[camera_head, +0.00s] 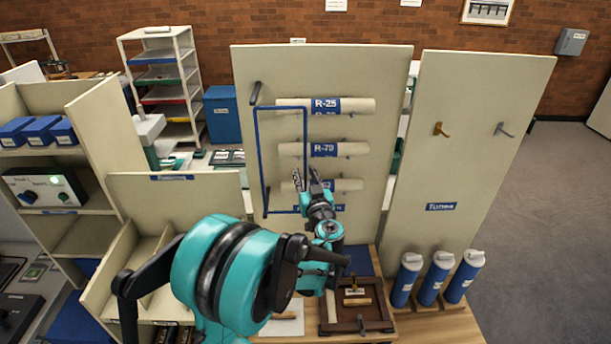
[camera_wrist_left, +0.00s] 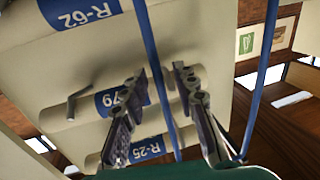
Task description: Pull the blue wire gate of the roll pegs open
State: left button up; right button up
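The blue wire gate (camera_head: 279,107) is a thin upright rectangle in front of the left ends of the rolls on the cream peg panel (camera_head: 390,80). The rolls carry blue labels; R-25 (camera_head: 340,105) is on top and R-79 (camera_head: 335,149) below it. My left gripper (camera_head: 307,180) is at the lower part of the gate's right upright. In the left wrist view, seen upside down, its two fingers (camera_wrist_left: 165,78) are apart, with one blue gate bar (camera_wrist_left: 149,40) running between them. A second blue bar (camera_wrist_left: 262,70) stands to the right. My right gripper is out of view.
A second panel (camera_head: 480,120) with two hooks stands right, with several blue tubes (camera_head: 435,278) at its foot. A wooden tray (camera_head: 357,325) lies below the rolls. Open cream shelves (camera_head: 95,150) stand left. Grey floor (camera_head: 555,200) is clear at right.

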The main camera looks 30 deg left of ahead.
pick_arm(q)
grip_shut()
jog(key=shift+s, duration=0.15)
